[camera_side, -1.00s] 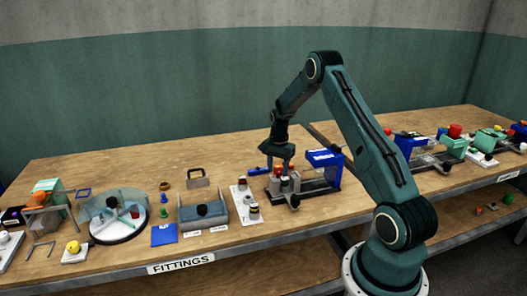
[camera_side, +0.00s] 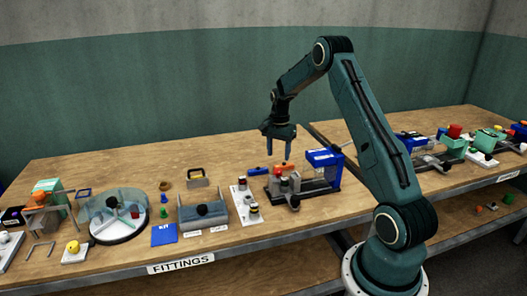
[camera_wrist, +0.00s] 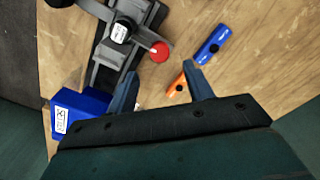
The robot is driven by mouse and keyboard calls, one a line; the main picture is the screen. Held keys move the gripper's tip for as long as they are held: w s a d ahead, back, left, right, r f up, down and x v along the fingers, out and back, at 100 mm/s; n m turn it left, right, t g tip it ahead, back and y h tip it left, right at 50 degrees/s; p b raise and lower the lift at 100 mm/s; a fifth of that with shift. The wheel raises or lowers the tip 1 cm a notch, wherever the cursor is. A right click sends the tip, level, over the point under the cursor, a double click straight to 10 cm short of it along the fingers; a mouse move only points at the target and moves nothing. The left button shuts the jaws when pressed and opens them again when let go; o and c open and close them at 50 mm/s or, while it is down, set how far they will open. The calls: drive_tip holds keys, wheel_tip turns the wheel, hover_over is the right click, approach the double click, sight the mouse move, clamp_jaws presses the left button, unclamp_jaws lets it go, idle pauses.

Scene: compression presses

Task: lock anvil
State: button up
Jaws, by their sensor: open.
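My gripper (camera_side: 278,155) is open and empty, its fingers pointing down above the near press; it also shows in the wrist view (camera_wrist: 160,75). The press has a dark base rail (camera_side: 318,191) with a blue housing (camera_side: 323,158) at its right end. A grey anvil block (camera_side: 289,184) sits at the rail's left end, with a black knob (camera_side: 294,202) at the front. In the wrist view, a lever with a red ball (camera_wrist: 160,51) sticks out from the anvil end. Whether the anvil is locked, I cannot tell.
A blue bar (camera_wrist: 213,45) and an orange bar (camera_wrist: 178,86) lie on the wood beside the press. A white plate with small fittings (camera_side: 246,205) stands left of it. A grey cradle (camera_side: 203,212) and a round clear-covered turntable (camera_side: 117,236) are further left.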

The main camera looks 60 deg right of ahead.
wheel_tip(320, 180, up, 7)
drive_tip(key=shift+f, duration=0.15)
idle(0.4)
drive_tip(key=s+a+r+n+t+h, duration=0.1)
drive_tip(key=s+a+r+n, duration=0.25)
drive_tip(key=a+r, duration=0.6)
drive_tip(key=s+a+r+n+t, duration=0.2)
drive_tip(key=a+r+n, duration=0.35)
drive_tip(key=a, duration=0.65)
drive_tip(key=s+a+n+t+y, duration=0.1)
drive_tip(key=s+a+n+t, duration=0.1)
drive_tip(key=s+a+n, duration=0.7)
drive_tip(key=shift+s+a+t, duration=0.3)
drive_tip(key=shift+s+a, duration=2.05)
drive_tip(key=shift+s, duration=1.95)
